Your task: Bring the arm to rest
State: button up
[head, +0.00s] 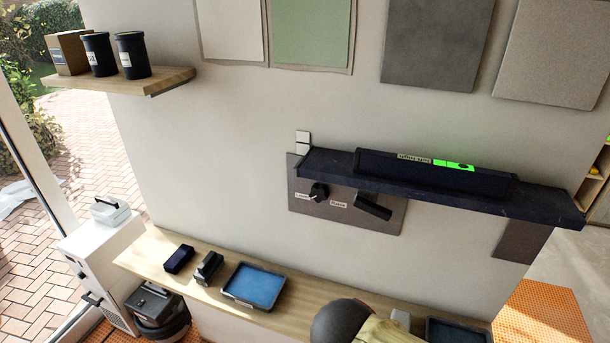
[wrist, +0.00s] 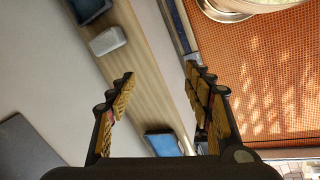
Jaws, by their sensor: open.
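My gripper (wrist: 162,100) shows in the wrist view with its two yellow-padded fingers spread apart and nothing between them. It points down towards the wooden bench and the orange tiled floor. In the head view a dark rounded part and a yellowish part of my arm show at the bottom, in front of the bench; the fingers are hidden there. The wooden bench (head: 213,292) runs along the wall and also shows in the wrist view (wrist: 140,62).
On the bench stand a dark box (head: 179,259), a black tool (head: 208,267) and a blue tray (head: 254,286). A dark ledge (head: 545,203) with a green-lit level (head: 454,165) juts from the wall. A white cabinet (head: 105,262) stands left. Orange floor (wrist: 268,75) lies beside the bench.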

jog(key=d+r+m+t+y+b, duration=0.2)
jog(key=d+r+m+b, duration=0.2)
jog(key=d+m, duration=0.5)
jog(key=shift+s+m, duration=0.2)
jog(key=shift+m, duration=0.1)
dwell(1.1)
